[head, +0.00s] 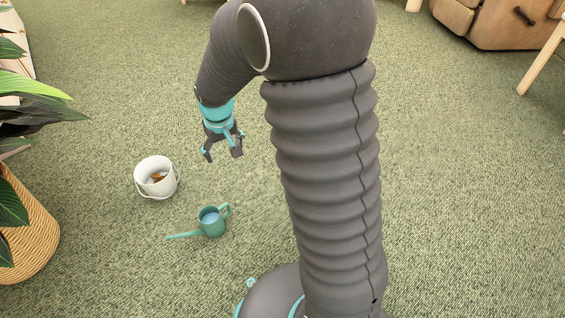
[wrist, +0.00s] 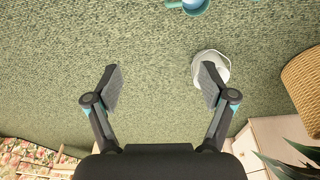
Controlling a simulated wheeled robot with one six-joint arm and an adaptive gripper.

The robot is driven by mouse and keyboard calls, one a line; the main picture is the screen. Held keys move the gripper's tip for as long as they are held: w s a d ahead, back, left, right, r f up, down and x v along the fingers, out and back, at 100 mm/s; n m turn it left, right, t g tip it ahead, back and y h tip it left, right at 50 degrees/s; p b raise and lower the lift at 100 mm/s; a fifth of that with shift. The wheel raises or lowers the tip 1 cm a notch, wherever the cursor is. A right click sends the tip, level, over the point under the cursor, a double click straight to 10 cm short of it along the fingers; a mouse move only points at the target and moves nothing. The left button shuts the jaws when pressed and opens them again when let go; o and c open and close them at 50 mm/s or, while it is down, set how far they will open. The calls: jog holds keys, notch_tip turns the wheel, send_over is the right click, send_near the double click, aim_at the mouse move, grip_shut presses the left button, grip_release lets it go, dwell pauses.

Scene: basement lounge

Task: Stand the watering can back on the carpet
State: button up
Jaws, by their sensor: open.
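The green watering can (head: 211,228) appears to stand upright on the carpet (head: 120,262) in the head view. Its spout points left, its handle is on the right, and its open top shows a light blue inside. In the wrist view the can (wrist: 192,7) is cut off by the top edge. My gripper (head: 222,155) hangs above the carpet, farther back than the can and apart from it. Its two fingers are spread wide with nothing between them, as the wrist view also shows (wrist: 160,67).
A white bucket (head: 142,182) with something brown inside stands left of my gripper and behind the can. A wicker planter (head: 35,225) with broad leaves is at the left edge. A brown leather seat (head: 490,25) is at the back right. The carpet around the can is clear.

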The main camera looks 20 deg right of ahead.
jog(key=s+d+r+m+t, duration=0.15)
jog(key=s+d+r, duration=0.25)
jog(key=s+r, duration=0.95)
jog(key=s+d+r+t, duration=0.1)
jog(key=s+r, duration=0.1)
jog(key=s, duration=0.3)
jog(key=s+d+r+t, duration=0.1)
jog(key=s, duration=0.5)
jog(key=shift+s+d+r, duration=0.2)
jog(key=shift+d+r, duration=0.05)
jog(key=shift+r, duration=0.15)
jog(key=shift+m, duration=0.25)
notch_tip(320, 180, up, 6)
jog(key=p, duration=0.6)
